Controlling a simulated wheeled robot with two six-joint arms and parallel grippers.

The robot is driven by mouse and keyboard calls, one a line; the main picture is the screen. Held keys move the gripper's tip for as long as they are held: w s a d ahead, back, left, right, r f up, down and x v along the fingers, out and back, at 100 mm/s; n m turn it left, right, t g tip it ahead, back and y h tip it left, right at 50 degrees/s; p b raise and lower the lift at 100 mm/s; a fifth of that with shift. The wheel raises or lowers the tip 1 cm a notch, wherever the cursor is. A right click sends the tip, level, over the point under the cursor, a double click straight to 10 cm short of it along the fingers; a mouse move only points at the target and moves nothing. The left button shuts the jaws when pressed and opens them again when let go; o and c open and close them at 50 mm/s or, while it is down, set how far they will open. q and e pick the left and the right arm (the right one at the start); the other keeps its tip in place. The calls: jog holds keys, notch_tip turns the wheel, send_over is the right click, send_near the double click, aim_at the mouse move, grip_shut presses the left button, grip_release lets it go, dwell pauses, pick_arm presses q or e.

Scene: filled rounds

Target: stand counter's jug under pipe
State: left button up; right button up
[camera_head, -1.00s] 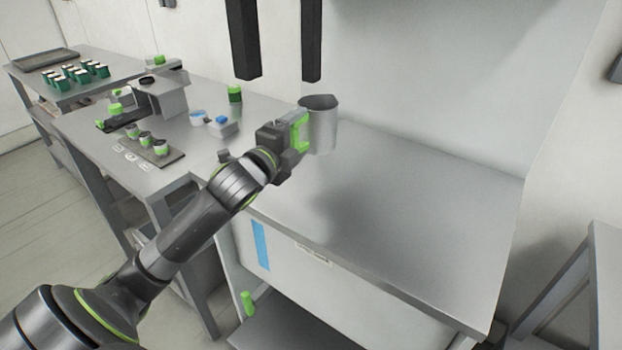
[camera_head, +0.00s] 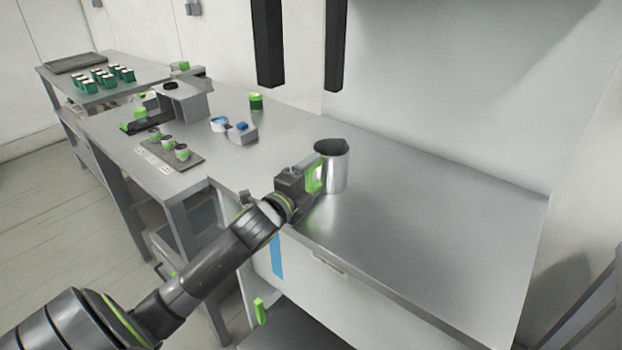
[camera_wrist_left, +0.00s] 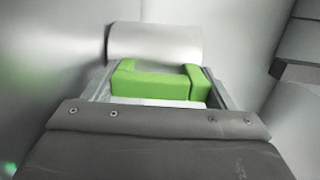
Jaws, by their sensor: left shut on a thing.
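The jug is a plain silver metal cylinder, open at the top (camera_head: 334,172). It is upright at the left part of the near metal counter (camera_head: 430,215). My left gripper (camera_head: 316,178), with green fingers, is shut on the jug's left side. In the left wrist view the jug (camera_wrist_left: 153,42) lies across the ends of the green fingers (camera_wrist_left: 155,80). The jug's base is at or just above the counter top; I cannot tell whether it touches. I cannot make out a pipe for certain. My right gripper is not in view.
Two dark vertical bars (camera_head: 268,45) (camera_head: 335,45) hang behind the jug. To the left are a green-lidded container (camera_head: 256,102), a small device with a blue top (camera_head: 240,131) and a tray of small cups (camera_head: 190,160). The counter right of the jug is clear.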

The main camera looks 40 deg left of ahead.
pick_arm(q)
jog(key=shift+r, duration=0.1)
jog(key=o, duration=0.8)
jog(key=s, duration=1.2)
jog(key=shift+d, duration=0.1)
